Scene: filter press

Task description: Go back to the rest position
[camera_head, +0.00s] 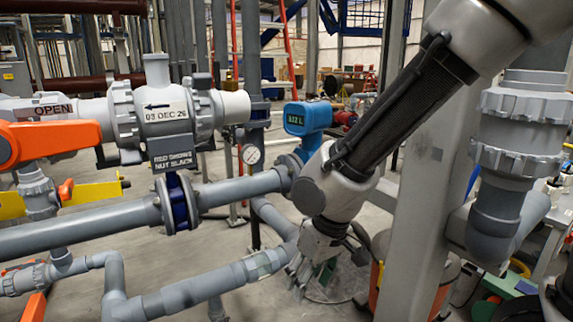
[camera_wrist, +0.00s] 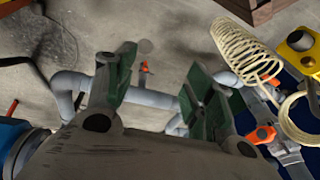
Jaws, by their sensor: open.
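My gripper (camera_head: 308,272) hangs at the end of my arm, pointing down, low in the middle of the head view. In the wrist view my gripper (camera_wrist: 162,90) shows two green-padded fingers spread apart, with nothing between them. Grey pipes and the concrete floor lie beyond the fingers. In the head view the gripper is partly in shadow and close to a grey pipe (camera_head: 235,277); I cannot tell whether they touch.
A blue meter (camera_head: 307,117) with a display sits on the pipework behind my arm. A grey post (camera_head: 413,230) stands right of my arm. A cream coiled hose (camera_wrist: 243,52) shows in the wrist view.

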